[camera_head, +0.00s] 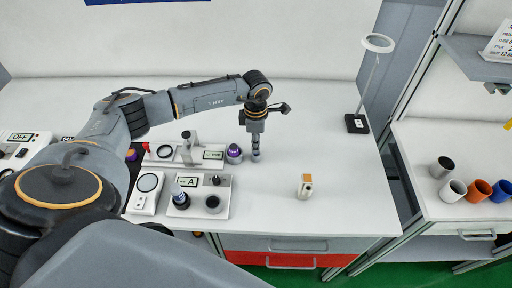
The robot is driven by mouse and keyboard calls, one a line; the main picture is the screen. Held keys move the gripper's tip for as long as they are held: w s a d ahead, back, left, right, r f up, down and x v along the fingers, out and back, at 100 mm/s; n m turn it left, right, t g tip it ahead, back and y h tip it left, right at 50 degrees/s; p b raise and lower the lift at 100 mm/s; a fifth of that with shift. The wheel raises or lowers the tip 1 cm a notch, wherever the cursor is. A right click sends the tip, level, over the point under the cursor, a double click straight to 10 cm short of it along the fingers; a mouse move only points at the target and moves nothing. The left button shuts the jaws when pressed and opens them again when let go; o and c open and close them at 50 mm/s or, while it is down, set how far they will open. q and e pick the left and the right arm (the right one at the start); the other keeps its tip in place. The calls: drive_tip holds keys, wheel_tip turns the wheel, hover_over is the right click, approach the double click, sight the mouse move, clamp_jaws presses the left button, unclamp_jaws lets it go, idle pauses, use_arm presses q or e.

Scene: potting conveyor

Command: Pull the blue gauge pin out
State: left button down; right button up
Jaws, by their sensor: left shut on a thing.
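My left gripper (255,152) points straight down over the white table, to the right of the instrument boxes. It is shut on a small greyish piece, mostly hidden between its fingers; its colour and full shape are hard to tell. I cannot make out a clearly blue pin there. A dark round part with a blue band (180,198) stands on the left of the white box marked A (220,202), apart from my gripper. A purple-topped round thing (234,153) stands just left of the gripper. My right gripper is not in view.
A small orange and white block (305,187) stands alone on the table (335,215). A ring lamp (357,122) stands at the back right. Several cups, including an orange one (479,190), are on the right-hand bench. The table's right part is mostly clear.

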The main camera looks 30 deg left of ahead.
use_arm(q)
drive_tip(key=shift+r+p, duration=0.75)
drive_tip(key=shift+r, duration=0.8)
drive_tip(key=shift+r, duration=0.1)
drive_tip(key=shift+r+p, duration=0.9)
drive_tip(key=shift+r, duration=0.5)
drive_tip(key=shift+r, duration=0.1)
wheel_tip(320, 180, up, 7)
drive_tip(key=p, duration=0.3)
drive_tip(key=shift+p, duration=0.35)
